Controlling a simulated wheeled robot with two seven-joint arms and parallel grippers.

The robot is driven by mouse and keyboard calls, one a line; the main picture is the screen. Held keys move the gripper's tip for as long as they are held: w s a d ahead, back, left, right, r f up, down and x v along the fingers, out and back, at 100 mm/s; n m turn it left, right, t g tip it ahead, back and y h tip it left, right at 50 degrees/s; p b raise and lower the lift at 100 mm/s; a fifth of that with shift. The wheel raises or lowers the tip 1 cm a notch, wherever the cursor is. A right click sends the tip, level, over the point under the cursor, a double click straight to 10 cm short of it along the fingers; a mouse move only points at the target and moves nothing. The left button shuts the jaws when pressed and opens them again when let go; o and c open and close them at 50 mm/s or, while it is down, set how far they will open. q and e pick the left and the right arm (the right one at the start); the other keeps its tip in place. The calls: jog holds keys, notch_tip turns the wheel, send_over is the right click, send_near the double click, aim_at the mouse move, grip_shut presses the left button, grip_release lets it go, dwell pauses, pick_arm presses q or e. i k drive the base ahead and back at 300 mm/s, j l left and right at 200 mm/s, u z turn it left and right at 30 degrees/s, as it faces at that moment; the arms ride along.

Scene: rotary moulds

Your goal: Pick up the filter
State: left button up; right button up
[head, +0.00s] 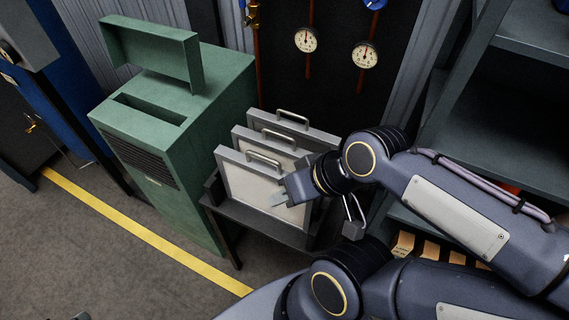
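Several framed filters stand upright side by side in a dark rack (271,228). Each has a pale panel, a grey frame and a metal bar handle on top. The front filter (243,184) shows most of its face. The middle filter (243,137) and the back filter (256,115) show mainly their top edges and handles. My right gripper (281,199) is in front of the front filter's right part, below its handle, and covers some of its face. I cannot tell whether it touches the frame, and its finger opening is not clear. My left gripper is not in view.
A green cabinet (222,88) with a raised lid (152,50) and a top slot stands left of the rack. Gauges (306,39) and pipes are on the dark wall behind. Dark shelving (535,125) stands at right. Open floor (90,255) with a yellow line lies at left.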

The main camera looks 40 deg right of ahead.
aim_at(249, 181)
jog(key=i+j+z, duration=0.2)
jog(key=z, duration=0.15)
jog(key=i+j+z, duration=0.1)
jog(key=j+z, duration=0.25)
jog(key=i+j+z, duration=0.1)
jog(key=j+z, duration=0.25)
